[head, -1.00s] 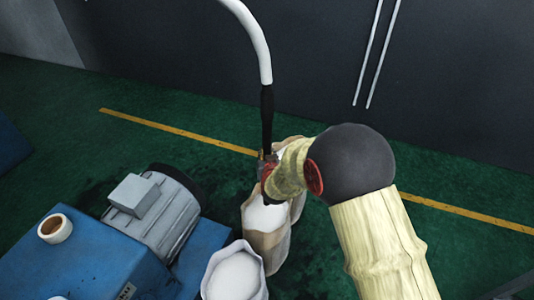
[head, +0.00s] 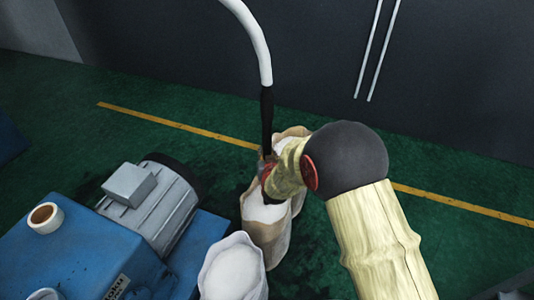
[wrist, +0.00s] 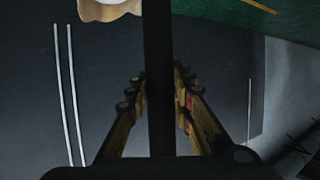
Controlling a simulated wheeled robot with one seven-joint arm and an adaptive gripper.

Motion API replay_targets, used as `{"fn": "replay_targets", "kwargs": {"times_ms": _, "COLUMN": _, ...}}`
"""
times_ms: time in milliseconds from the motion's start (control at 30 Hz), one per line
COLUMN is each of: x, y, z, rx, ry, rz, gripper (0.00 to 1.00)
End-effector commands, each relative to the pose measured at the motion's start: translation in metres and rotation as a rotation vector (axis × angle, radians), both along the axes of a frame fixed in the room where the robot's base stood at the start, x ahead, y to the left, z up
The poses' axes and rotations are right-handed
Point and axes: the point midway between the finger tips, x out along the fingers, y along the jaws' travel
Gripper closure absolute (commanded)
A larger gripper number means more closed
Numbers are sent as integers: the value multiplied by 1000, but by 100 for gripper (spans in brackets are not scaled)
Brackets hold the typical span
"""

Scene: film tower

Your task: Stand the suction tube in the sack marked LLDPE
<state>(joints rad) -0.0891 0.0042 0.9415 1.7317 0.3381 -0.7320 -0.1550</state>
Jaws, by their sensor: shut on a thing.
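My gripper (head: 267,168) is shut on the black suction tube (head: 267,115), which stands nearly upright. A white hose (head: 255,40) curves up and left from its top. In the wrist view the tube (wrist: 158,75) runs between the two fingers (wrist: 158,105). Three open sacks of white material stand on the floor: a white sack (head: 232,275) in front, a brown sack (head: 267,240) behind it, and another brown sack (head: 300,133) partly behind my gripper. No LLDPE marking is readable on any sack.
A blue machine (head: 75,255) with a grey motor (head: 150,210) stands left of the sacks. A dark wall (head: 440,80) with two thin pale pipes (head: 375,50) is behind. Green floor right of my arm is mostly clear.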

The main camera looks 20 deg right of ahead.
Motion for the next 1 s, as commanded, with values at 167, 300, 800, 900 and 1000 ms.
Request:
{"fn": "replay_targets", "kwargs": {"times_ms": 167, "x": 1, "y": 0, "z": -12, "rx": 0, "ry": -4, "rz": 0, "gripper": 100}}
{"fn": "replay_targets", "kwargs": {"times_ms": 300, "x": 1, "y": 0, "z": -22, "rx": -1, "ry": -4, "rz": 0, "gripper": 100}}
{"fn": "replay_targets", "kwargs": {"times_ms": 800, "x": 1, "y": 0, "z": -56, "rx": -1, "ry": -4, "rz": 0, "gripper": 100}}
{"fn": "replay_targets", "kwargs": {"times_ms": 900, "x": 1, "y": 0, "z": -63, "rx": -1, "ry": -4, "rz": 0, "gripper": 100}}
{"fn": "replay_targets", "kwargs": {"times_ms": 1000, "x": 1, "y": 0, "z": -69, "rx": -1, "ry": -4, "rz": 0, "gripper": 100}}
